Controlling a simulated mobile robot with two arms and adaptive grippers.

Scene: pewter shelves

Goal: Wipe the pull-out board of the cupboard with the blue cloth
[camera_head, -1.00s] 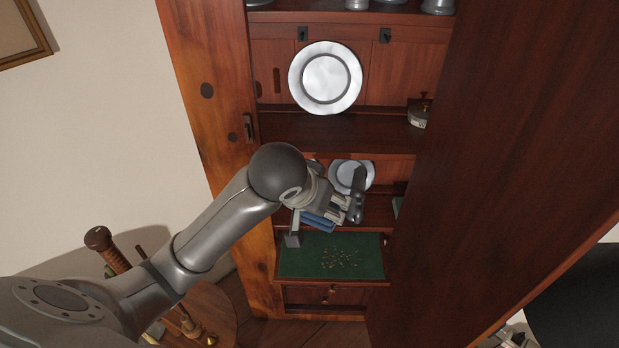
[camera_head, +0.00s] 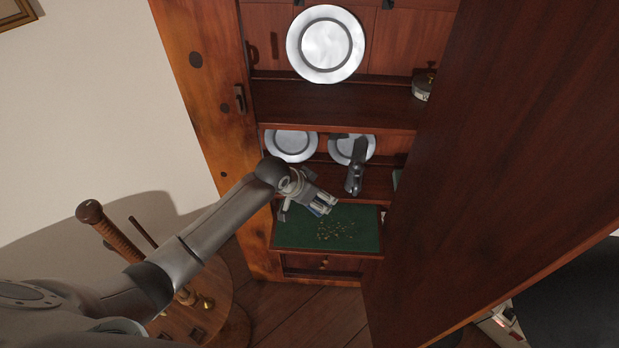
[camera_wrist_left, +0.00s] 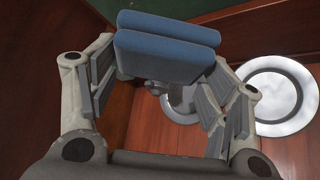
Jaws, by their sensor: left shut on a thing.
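The pull-out board (camera_head: 293,236) of the cupboard is out, with a green surface and a patch of crumbs (camera_head: 336,231) on its middle and right. My left gripper (camera_head: 322,208) is shut on the folded blue cloth (camera_wrist_left: 168,45) and shows over the back part of the board. In the head view most of the cloth is hidden by the fingers; only a little blue shows. I cannot tell whether the cloth touches the board. In the wrist view, green surface (camera_wrist_left: 103,8) shows behind the cloth. My right gripper is not in view.
Pewter plates (camera_head: 291,146) stand upright on the shelf behind the board, with a dark grey object (camera_head: 354,180) before the right one. The open cupboard door (camera_head: 500,160) closes off the right side. A round wooden table (camera_head: 232,325) stands at lower left.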

